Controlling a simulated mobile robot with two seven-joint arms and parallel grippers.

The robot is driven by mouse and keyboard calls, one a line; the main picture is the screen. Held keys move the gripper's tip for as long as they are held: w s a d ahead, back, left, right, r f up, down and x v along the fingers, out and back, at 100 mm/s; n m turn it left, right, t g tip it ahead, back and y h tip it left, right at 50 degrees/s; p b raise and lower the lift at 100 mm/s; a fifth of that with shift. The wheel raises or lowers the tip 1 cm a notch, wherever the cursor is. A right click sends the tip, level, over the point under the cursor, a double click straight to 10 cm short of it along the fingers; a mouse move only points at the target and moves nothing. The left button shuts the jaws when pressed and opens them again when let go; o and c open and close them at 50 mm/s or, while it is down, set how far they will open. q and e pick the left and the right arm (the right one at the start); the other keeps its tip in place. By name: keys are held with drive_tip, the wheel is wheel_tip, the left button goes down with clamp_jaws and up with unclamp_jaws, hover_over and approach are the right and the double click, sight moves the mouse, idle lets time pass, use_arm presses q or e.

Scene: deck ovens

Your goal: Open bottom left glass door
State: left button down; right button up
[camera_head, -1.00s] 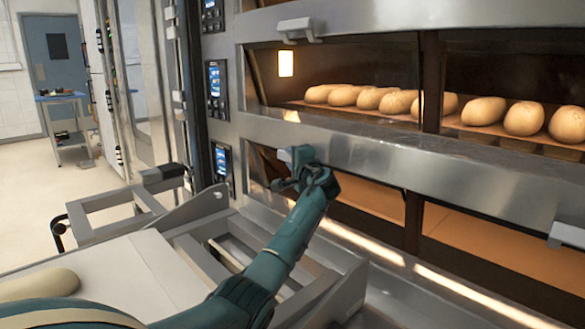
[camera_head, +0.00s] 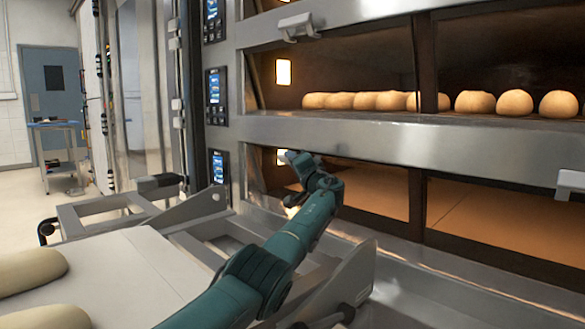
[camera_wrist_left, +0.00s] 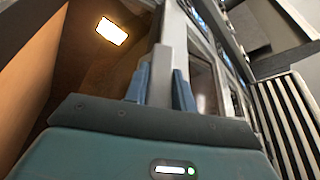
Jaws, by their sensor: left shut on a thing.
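The bottom left oven opening (camera_head: 375,190) is below a steel band in the head view, with its lit lamp and tan interior showing. My left gripper (camera_head: 300,168) is at the upper left of this opening, just under the band. In the left wrist view my left gripper (camera_wrist_left: 161,88) has its two blue fingers on either side of a grey strip (camera_wrist_left: 160,62), and is shut on it. The strip looks like the door's handle or edge; I cannot tell which. How far the glass door is swung is not clear. My right gripper is out of view.
Loaves (camera_head: 375,101) sit in the deck above. Another handle (camera_head: 571,182) is at the right edge. A loader frame (camera_head: 205,207) and a pale board (camera_head: 130,268) with dough pieces stand in front of the oven. Open floor (camera_head: 20,210) lies at far left.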

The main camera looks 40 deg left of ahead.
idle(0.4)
use_arm(q)
drive_tip(key=c, duration=1.2)
unclamp_jaws()
drive_tip(key=shift+o, duration=0.2)
